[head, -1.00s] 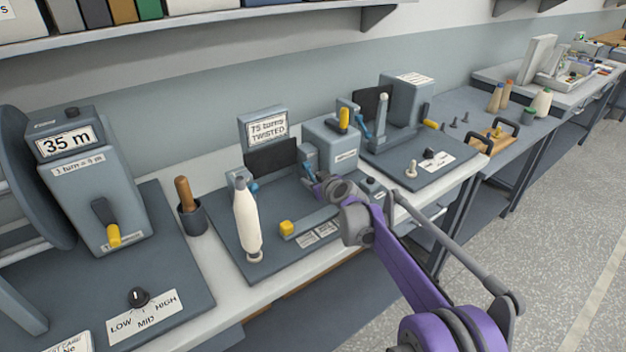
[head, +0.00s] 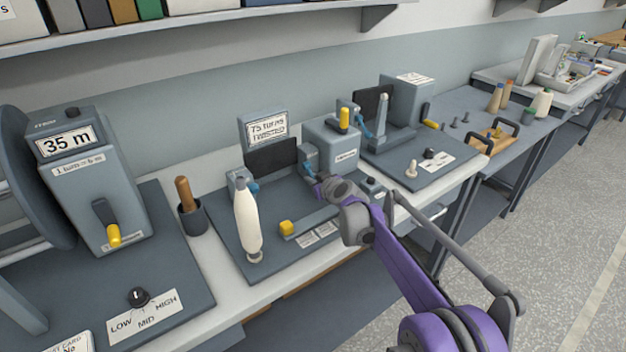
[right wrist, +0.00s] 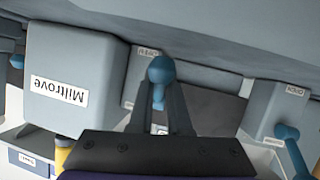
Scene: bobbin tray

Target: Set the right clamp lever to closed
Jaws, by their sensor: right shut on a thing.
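The right clamp lever, with a blue round knob (right wrist: 160,70), stands beside the grey box labelled Miltrove (right wrist: 75,85) in the right wrist view, which shows the scene upside down. My right gripper (right wrist: 163,100) is shut on this lever, one finger on each side of the knob. A label behind the lever is partly covered, so I cannot read its setting. In the head view my right gripper (head: 320,184) is at the right clamp of the middle machine, and its wrist hides much of the lever. The left clamp lever (right wrist: 287,131) is apart, next to an OPEN label. My left gripper is not in view.
A yellow-ended bar (head: 287,228) lies on the machine's dark base. The 75-turns sign (head: 266,127) and the Miltrove box (head: 333,142) rise behind. A similar machine (head: 405,105) stands to the right.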

